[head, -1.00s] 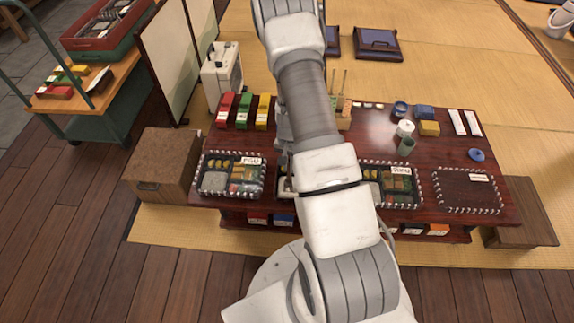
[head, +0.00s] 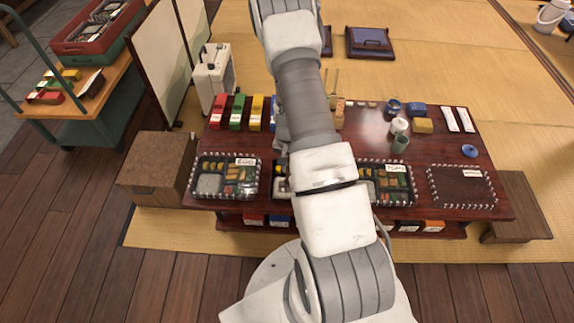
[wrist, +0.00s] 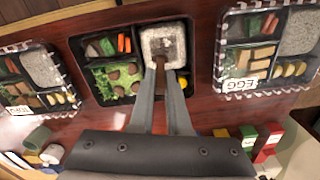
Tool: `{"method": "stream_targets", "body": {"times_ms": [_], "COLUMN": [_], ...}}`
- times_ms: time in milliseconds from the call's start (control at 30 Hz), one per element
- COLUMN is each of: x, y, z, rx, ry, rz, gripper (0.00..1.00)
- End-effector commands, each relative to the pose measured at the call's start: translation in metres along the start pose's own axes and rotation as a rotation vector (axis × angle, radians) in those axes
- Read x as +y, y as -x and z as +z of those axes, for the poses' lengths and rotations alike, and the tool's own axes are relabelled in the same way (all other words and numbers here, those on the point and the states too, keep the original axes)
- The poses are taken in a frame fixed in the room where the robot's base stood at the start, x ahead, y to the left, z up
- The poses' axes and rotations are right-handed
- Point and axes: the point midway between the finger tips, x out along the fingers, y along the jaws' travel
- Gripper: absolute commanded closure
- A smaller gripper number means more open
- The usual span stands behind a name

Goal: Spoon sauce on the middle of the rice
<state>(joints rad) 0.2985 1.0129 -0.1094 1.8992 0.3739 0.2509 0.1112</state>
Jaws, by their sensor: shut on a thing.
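My gripper (wrist: 160,68) is shut on a slim brown thing (wrist: 160,80) that looks like the spoon's handle. The spoon's bowl is not clear, and I cannot tell whether it holds sauce. The fingertips are over the near edge of the white rice (wrist: 165,40) in the wrist view. The rice fills the upper right compartment of an open black lunch box (wrist: 92,42). I cannot tell if the spoon touches the rice. In the head view my arm hides the gripper and most of this box. No sauce shows clearly.
Lidded boxes stand on both sides, one marked EGG (wrist: 243,84) and one marked TOFU (wrist: 20,110). Red, green and yellow packs (head: 237,112) stand behind on the dark red table (head: 350,140). A green cup (head: 400,144) and a white pot (head: 399,126) are to the right.

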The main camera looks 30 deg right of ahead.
Motion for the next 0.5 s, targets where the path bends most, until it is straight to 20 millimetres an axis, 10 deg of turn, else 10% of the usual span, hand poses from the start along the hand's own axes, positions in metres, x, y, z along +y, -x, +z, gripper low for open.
{"method": "stream_targets", "body": {"times_ms": [500], "x": [-0.001], "y": [0.046], "z": [-0.001], "rx": [0.003], "ry": [0.0], "rz": [-0.002], "gripper": [1.0]}}
